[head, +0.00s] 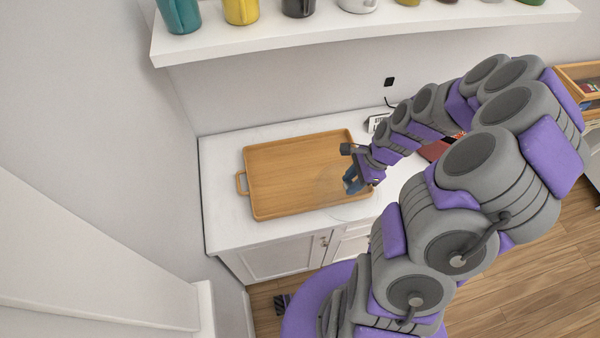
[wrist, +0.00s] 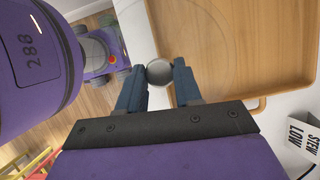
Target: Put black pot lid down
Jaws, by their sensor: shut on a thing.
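The pot lid (head: 330,188) shows in the head view as a faint, see-through disc over the right front part of a wooden tray and the counter edge. Its round grey knob (wrist: 159,72) sits between the fingertips in the wrist view. My gripper (head: 352,181) is shut on this knob, with a blue finger on each side; it also shows in the wrist view (wrist: 161,84). Most of the clear lid is hard to make out, and I cannot tell its height above the tray.
The wooden tray (head: 290,172) lies on a white counter (head: 226,222) and looks empty. A shelf (head: 330,31) with several mugs hangs above the back. A small card reading "STEW LOW" (wrist: 300,137) stands beside the tray. A red item (head: 433,151) is partly hidden behind my arm.

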